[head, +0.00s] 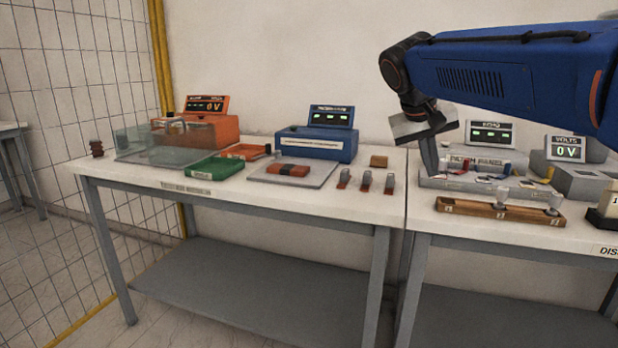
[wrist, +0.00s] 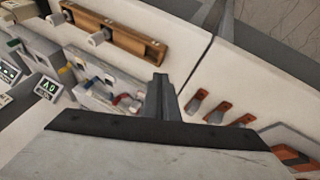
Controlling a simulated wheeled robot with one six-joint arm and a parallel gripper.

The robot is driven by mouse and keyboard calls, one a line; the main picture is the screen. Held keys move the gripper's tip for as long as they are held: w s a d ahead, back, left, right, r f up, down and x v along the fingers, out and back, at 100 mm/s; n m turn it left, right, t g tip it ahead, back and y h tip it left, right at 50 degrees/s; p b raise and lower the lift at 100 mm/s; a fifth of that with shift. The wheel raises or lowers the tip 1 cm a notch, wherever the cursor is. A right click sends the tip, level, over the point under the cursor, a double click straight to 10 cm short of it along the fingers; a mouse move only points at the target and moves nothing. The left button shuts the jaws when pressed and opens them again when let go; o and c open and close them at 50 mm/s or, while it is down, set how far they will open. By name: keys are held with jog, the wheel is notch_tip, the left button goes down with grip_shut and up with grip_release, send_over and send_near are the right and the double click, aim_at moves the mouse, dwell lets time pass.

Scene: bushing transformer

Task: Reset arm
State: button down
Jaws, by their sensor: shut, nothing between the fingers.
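My gripper (head: 429,160) hangs at the end of my blue arm in the head view, above the right-hand table near its left edge. Its fingers point down and are closed together with nothing between them. In the wrist view the closed fingers (wrist: 158,95) stand over the table, between the wooden rack and the row of small orange-based pieces. The fingers look clear of the tabletop, apart from the things below.
A wooden rack (head: 498,211) holds pale cylinders. Grey meter units (head: 581,182) stand behind it. The left table (head: 150,177) bears an orange unit (head: 211,126), a blue unit (head: 316,143), a green tray (head: 215,168), a clear box (head: 140,141) and several small pieces (head: 366,181).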

jog(key=s+f+n+y, duration=0.1)
jog(key=s+f+y, duration=0.3)
jog(key=s+f, duration=2.2)
jog(key=s+d, duration=0.1)
jog(key=s, duration=0.2)
jog(key=shift+f+n+t+y, duration=0.15)
jog(key=shift+n+t+y, duration=0.15)
jog(key=shift+t+y, duration=0.1)
